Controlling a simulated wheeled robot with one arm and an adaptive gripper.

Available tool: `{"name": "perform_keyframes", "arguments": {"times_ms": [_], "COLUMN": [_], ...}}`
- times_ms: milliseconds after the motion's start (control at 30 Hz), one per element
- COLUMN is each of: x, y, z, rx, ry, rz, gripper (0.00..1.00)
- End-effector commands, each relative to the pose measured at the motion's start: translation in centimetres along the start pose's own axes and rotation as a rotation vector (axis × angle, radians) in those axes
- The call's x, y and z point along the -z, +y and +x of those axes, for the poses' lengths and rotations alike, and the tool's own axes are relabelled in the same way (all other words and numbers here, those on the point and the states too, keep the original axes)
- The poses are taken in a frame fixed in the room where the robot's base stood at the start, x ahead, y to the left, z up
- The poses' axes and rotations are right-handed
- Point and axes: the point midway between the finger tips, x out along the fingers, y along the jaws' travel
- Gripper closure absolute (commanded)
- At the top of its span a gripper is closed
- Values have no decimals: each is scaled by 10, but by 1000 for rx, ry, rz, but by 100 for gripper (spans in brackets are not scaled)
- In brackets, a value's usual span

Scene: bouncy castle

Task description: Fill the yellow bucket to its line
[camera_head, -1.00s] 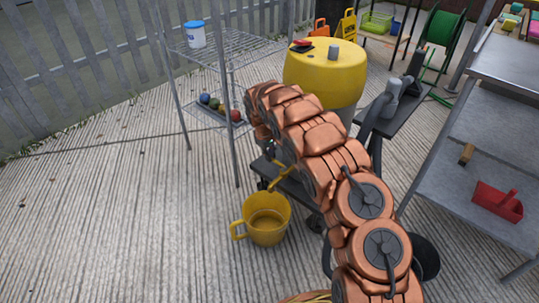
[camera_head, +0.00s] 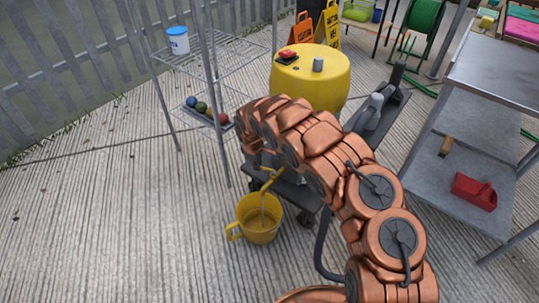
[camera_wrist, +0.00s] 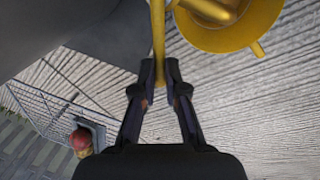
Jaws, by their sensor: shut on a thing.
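The yellow bucket (camera_head: 260,237) stands upright on the ribbed ground below a yellow spout (camera_head: 268,182). A thin pale streak, seemingly water, runs from the spout into it. The bucket's rim also shows at the top right of the wrist view (camera_wrist: 232,45). My gripper (camera_wrist: 160,72) is shut on a slim yellow bar (camera_wrist: 158,35), perhaps a lever, beside the bucket. In the head view my copper arm hides the gripper. The line and the water level in the bucket cannot be made out.
A yellow drum (camera_head: 335,80) stands behind my arm. The ground at left is clear.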

Motion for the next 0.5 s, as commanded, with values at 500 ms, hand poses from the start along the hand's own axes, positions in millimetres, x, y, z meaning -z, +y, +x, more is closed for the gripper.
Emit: {"name": "perform_keyframes", "arguments": {"times_ms": [500], "x": [11], "y": [-9], "z": [-2], "rx": [-2], "ry": [11], "rz": [-45], "gripper": [84]}}
